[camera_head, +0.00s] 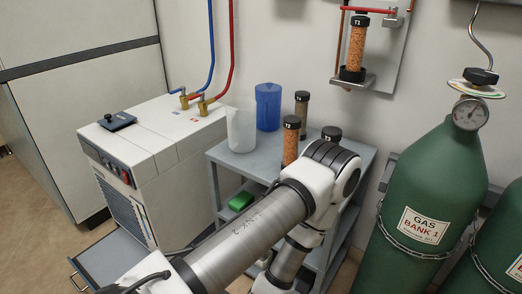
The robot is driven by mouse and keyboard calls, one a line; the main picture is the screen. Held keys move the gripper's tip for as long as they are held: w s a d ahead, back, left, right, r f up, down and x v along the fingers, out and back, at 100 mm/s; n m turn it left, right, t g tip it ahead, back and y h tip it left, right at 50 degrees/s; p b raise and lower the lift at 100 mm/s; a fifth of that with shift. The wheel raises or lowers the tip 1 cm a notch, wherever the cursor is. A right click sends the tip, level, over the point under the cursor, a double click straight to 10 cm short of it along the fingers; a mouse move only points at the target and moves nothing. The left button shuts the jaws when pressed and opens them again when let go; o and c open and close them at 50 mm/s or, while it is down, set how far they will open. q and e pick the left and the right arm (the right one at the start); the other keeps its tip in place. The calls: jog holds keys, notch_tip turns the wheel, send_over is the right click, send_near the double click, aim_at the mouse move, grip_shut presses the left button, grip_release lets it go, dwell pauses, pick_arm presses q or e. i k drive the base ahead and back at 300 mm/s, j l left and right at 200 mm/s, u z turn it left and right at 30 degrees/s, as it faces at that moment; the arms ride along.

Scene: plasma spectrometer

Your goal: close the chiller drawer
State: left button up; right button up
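The chiller (160,150) is a white box with blue and red hoses on brass fittings on its top. Its front has a control panel and a louvred grille. The chiller drawer (113,256) sticks out at the bottom of the front, pulled open, with a handle (73,283) on its front edge. The drawer's near part is cut off by the picture's bottom edge and my arm. One of my arms crosses the lower middle, but neither gripper shows.
A grey cart (222,157) right of the chiller carries a white beaker (241,130), a blue jug (268,106) and several tubes. A green block (241,201) lies on its lower shelf. Green gas cylinders (430,190) stand at right. Floor is clear left of the drawer.

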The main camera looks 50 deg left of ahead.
aim_at(102, 263)
jog(key=u, duration=0.5)
jog(key=k+u, duration=0.1)
jog(key=u, duration=0.4)
jog(key=k+u, duration=0.1)
jog(key=u, duration=0.85)
jog(key=k+u, duration=0.15)
jog(key=u, duration=0.35)
jog(key=j+u, duration=0.1)
jog(key=u, duration=0.4)
jog(key=i+j+z, duration=0.2)
jog(key=z, duration=0.2)
jog(key=i+j+z, duration=0.45)
jog(key=j+z, duration=0.15)
jog(key=z, duration=0.15)
